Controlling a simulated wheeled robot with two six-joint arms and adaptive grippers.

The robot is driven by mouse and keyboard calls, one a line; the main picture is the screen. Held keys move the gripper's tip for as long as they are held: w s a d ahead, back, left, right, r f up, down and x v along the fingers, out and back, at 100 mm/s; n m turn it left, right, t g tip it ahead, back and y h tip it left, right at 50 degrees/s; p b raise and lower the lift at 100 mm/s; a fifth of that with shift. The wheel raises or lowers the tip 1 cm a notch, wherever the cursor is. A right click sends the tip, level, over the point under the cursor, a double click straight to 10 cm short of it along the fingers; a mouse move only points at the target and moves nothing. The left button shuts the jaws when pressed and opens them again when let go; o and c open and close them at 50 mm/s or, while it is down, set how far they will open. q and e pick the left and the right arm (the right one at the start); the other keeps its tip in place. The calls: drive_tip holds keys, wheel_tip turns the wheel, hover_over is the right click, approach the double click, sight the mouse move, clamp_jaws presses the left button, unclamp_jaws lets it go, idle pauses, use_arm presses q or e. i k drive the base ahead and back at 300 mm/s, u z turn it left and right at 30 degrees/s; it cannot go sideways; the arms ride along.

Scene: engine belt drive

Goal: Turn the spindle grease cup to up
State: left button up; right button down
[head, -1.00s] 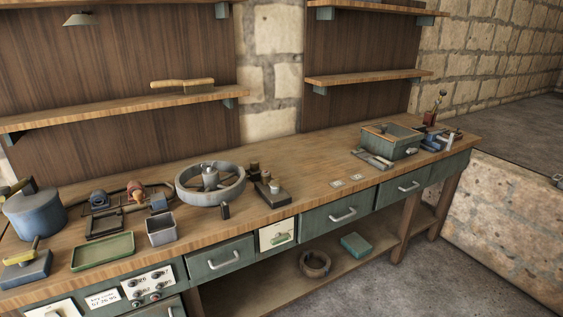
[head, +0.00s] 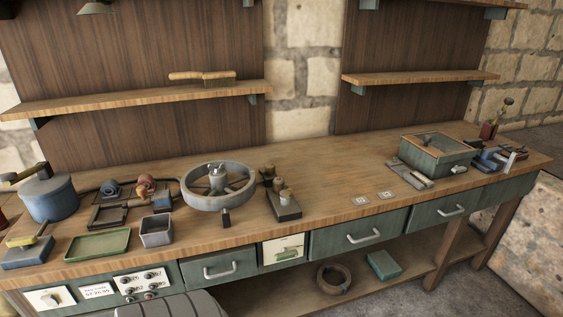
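I cannot pick out the spindle grease cup for certain at this size. A grey spoked wheel (head: 219,187) lies flat on the bench, with a small hub and upright parts at its middle. Right of it stands a dark block (head: 284,206) with short round posts on top. Neither of my grippers is in view.
A blue pot (head: 48,198), green tray (head: 98,245) and grey bin (head: 156,232) crowd the left. Drawers (head: 358,235) line the front; a shelf (head: 140,101) hangs behind.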

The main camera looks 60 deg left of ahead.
sight(270, 168)
drive_tip(key=u, duration=0.4)
drive_tip(key=i, duration=0.55)
drive_tip(key=u, duration=0.65)
